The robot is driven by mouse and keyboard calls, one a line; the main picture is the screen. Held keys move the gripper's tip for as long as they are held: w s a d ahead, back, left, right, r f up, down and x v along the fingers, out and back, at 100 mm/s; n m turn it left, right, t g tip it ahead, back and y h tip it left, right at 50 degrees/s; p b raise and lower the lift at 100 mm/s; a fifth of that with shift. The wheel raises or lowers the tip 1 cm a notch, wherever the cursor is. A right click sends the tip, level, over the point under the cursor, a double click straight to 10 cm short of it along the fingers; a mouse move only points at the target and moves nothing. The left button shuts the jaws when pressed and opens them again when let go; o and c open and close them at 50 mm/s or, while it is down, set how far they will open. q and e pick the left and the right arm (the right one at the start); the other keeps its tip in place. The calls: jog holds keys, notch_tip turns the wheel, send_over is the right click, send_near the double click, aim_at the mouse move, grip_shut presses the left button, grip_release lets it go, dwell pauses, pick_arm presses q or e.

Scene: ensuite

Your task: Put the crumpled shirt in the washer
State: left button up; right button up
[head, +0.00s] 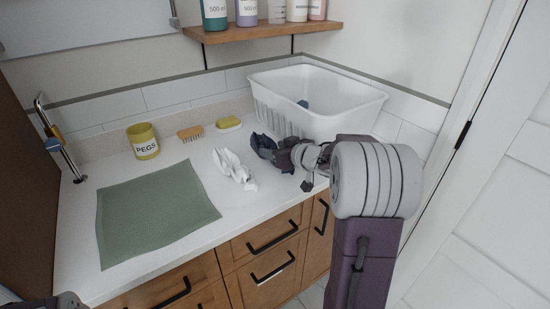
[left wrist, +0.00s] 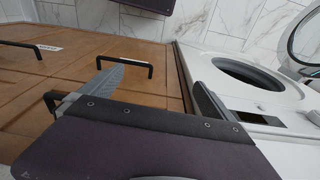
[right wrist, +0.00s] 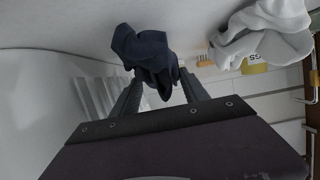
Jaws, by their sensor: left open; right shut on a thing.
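A dark navy crumpled cloth (head: 263,145) is in my right gripper (head: 280,155), at the counter's right part. In the right wrist view the navy cloth (right wrist: 148,55) bunches between the fingertips. A white crumpled cloth (head: 233,167) lies on the counter just left of it; it also shows in the right wrist view (right wrist: 262,32). I cannot tell which cloth is the shirt. The white washer (left wrist: 222,64) shows in the left wrist view, its round door (left wrist: 303,45) swung open and its drum opening dark. My left gripper (left wrist: 150,90) is open and empty in front of the wooden cabinet fronts.
A white basket (head: 318,125) stands at the counter's back right corner. A green mat (head: 155,212), a yellow pegs pot (head: 143,141), a brush (head: 190,133) and a yellow sponge-like item (head: 228,124) lie on the counter (head: 215,238). Black handles (left wrist: 135,67) stick out from the cabinets.

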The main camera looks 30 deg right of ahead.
jog(key=shift+f, duration=0.4)
pick_arm(q)
jog(key=shift+f, duration=0.4)
pick_arm(e)
jog(key=shift+f, duration=0.1)
jog(key=o, duration=1.5)
jog(key=shift+r, duration=0.2)
jog(key=p+v, duration=0.4)
jog(key=v, duration=0.6)
jog(key=shift+s+d+r, duration=0.1)
jog(key=shift+s+r, duration=0.15)
pick_arm(q)
notch_tip(320, 180, up, 4)
jog(key=shift+r, duration=0.1)
pick_arm(e)
jog(key=shift+s, duration=0.6)
